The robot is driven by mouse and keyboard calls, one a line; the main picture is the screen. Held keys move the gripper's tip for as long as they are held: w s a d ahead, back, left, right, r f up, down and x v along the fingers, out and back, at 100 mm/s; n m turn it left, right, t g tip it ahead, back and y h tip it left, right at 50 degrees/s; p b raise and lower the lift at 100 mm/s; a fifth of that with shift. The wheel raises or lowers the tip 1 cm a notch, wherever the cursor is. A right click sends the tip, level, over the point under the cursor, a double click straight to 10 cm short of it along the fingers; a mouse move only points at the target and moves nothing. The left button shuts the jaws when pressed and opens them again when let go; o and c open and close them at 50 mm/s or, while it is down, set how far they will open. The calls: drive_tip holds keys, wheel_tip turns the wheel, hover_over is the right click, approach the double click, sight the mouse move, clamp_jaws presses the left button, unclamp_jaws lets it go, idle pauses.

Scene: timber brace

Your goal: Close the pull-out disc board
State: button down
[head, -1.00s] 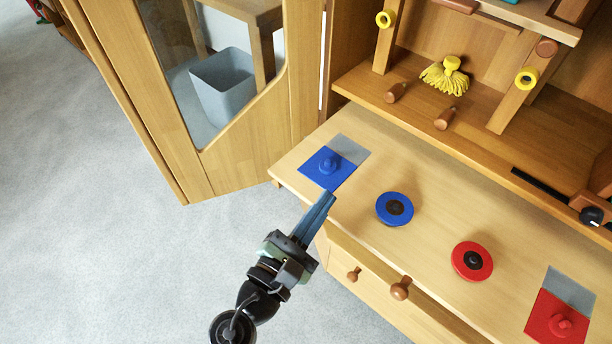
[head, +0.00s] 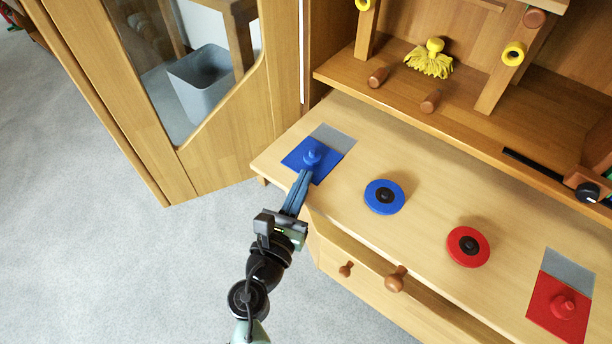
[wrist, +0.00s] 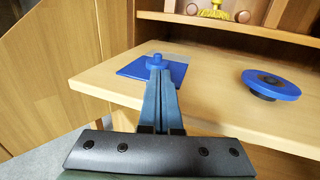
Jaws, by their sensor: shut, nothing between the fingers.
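The pull-out disc board (head: 340,202) is a light wooden board that stands out from the cabinet. On it are a blue square with a blue knob (head: 312,156), a blue disc (head: 384,197), a red disc (head: 468,246) and a red square with a knob (head: 562,308). My gripper (head: 304,176) is shut and empty, its blue fingers at the board's front edge near the blue square. In the wrist view the fingertips (wrist: 161,76) overlap the blue square (wrist: 130,69), just in front of its knob. I cannot tell whether they touch the board.
A wooden door with a window (head: 190,90) stands open at the left, with a grey bin (head: 205,82) behind it. A shelf with a yellow brush (head: 430,60) and wooden pegs is above the board. A drawer with knobs (head: 396,279) is below. Grey floor at the left is free.

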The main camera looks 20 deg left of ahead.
drive_tip(key=shift+w, duration=1.05)
